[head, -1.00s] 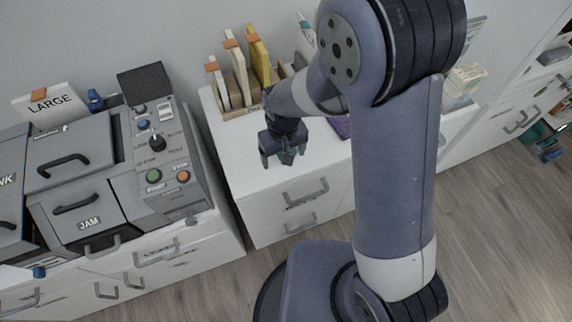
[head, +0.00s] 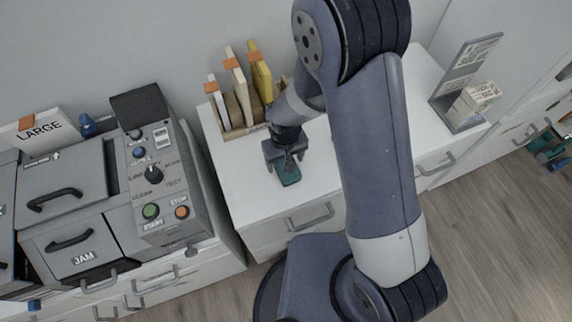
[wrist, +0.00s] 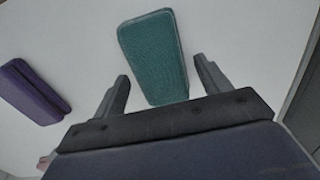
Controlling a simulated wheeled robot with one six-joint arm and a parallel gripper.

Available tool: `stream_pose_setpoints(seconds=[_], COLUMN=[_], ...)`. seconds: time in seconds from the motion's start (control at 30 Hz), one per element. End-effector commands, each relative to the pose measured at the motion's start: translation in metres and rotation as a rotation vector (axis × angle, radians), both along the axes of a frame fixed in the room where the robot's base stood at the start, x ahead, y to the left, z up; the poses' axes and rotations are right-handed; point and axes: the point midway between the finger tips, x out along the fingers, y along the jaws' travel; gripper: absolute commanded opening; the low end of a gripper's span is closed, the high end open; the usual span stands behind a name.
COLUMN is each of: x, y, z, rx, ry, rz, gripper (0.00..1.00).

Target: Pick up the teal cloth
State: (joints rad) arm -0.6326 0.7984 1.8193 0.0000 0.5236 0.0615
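The teal cloth (wrist: 154,56) lies flat on the white desk top, a folded rectangle. In the wrist view it is ahead of my gripper (wrist: 161,85), and its near end reaches between the two spread fingers. The fingers stand apart on either side with white surface showing between them and the cloth. In the head view the cloth (head: 287,174) shows just below my gripper (head: 287,160), partly covered by it. My gripper is open and empty.
A purple folded cloth (wrist: 32,91) lies to the left in the wrist view. In the head view a wooden rack (head: 234,131) with upright files stands behind my gripper. A grey machine (head: 160,185) is at left, and a grey stand (head: 462,90) at right.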

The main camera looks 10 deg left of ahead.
Motion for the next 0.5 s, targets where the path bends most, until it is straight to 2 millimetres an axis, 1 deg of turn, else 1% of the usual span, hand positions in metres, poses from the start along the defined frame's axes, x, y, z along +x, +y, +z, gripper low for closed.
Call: stream_pose_setpoints(seconds=[0.03, 0.07, 0.43, 0.47, 0.5], x=[0.0000, 0.0000, 0.0000, 0.0000, 0.0000], y=[0.0000, 0.0000, 0.0000, 0.0000, 0.0000], z=[0.0001, 0.0001, 0.0002, 0.0002, 0.0003], rx=[0.000, 0.000, 0.000, 0.000, 0.000], ry=[0.000, 0.000, 0.000, 0.000, 0.000], rz=[0.000, 0.000, 0.000, 0.000, 0.000], gripper=[0.68, 0.65, 0.35, 0.33, 0.33])
